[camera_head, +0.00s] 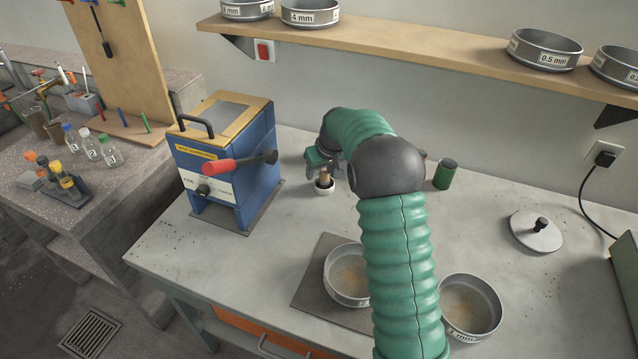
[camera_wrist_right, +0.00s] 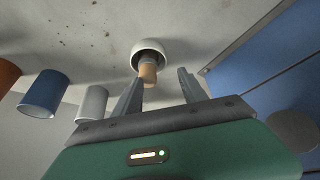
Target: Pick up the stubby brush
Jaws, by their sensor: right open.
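The stubby brush (camera_head: 324,178) appears as a short tan handle standing up from a small white cup (camera_head: 324,190) on the bench, just right of the blue machine. In the right wrist view the tan handle (camera_wrist_right: 148,72) comes out of the white cup (camera_wrist_right: 149,50); any bristles are hidden inside. My right gripper (camera_head: 318,164) is at the cup, partly hidden by its own arm. In the right wrist view its two fingers (camera_wrist_right: 159,80) are apart, with the handle showing between them, nearer the left finger. Whether they touch it cannot be told. My left gripper is out of view.
The blue machine (camera_head: 227,165) with a red-gripped lever (camera_head: 222,166) stands close left of the gripper. A green canister (camera_head: 445,174) stands to the right. Two sieve pans (camera_head: 337,288) (camera_head: 470,308) sit in front; a grey lid (camera_head: 536,231) lies right. A shelf (camera_head: 400,43) runs above.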

